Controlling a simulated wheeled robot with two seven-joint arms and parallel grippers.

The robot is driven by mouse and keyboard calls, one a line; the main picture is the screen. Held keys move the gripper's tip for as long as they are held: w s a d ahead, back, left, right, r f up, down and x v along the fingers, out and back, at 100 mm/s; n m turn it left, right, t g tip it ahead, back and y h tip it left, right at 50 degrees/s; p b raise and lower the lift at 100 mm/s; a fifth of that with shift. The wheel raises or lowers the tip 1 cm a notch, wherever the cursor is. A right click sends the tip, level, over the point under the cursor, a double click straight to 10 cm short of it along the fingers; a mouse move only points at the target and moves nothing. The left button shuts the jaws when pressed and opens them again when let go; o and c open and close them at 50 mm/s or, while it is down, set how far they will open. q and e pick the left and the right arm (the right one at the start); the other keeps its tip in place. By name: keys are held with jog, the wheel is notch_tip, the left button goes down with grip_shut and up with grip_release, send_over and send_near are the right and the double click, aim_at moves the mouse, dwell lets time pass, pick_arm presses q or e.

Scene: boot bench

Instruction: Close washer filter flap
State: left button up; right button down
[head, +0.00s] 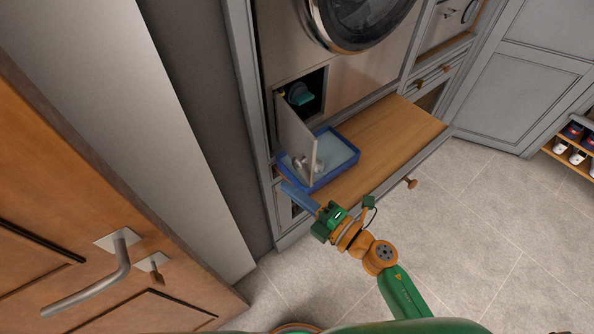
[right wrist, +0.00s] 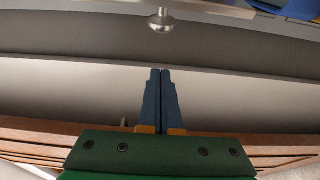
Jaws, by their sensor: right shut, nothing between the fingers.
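The washer filter flap (head: 296,139) is a pale panel, swung open on its left side and standing out toward me. A round metal knob (head: 308,163) sits low on it; a metal knob also shows at the top of the right wrist view (right wrist: 161,21). The filter opening (head: 312,92) is uncovered, with a teal filter cap (head: 300,94) inside. My right gripper (head: 287,187) has its blue fingers pressed together, empty, just below and left of the flap's lower edge. It also shows in the right wrist view (right wrist: 160,73), apart from the knob. My left gripper is out of view.
A blue tray (head: 351,170) stands on the wooden bench top (head: 400,125) beneath the flap. The washer's round door (head: 357,20) is above. A wooden door with a lever handle (head: 118,275) fills the left. The tiled floor at right is clear.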

jog(key=shift+w+d, duration=0.2)
jog(key=shift+w, duration=0.5)
jog(key=shift+w+d, duration=0.2)
jog(key=shift+w, duration=0.5)
jog(key=shift+w+d, duration=0.2)
jog(key=shift+w, duration=0.5)
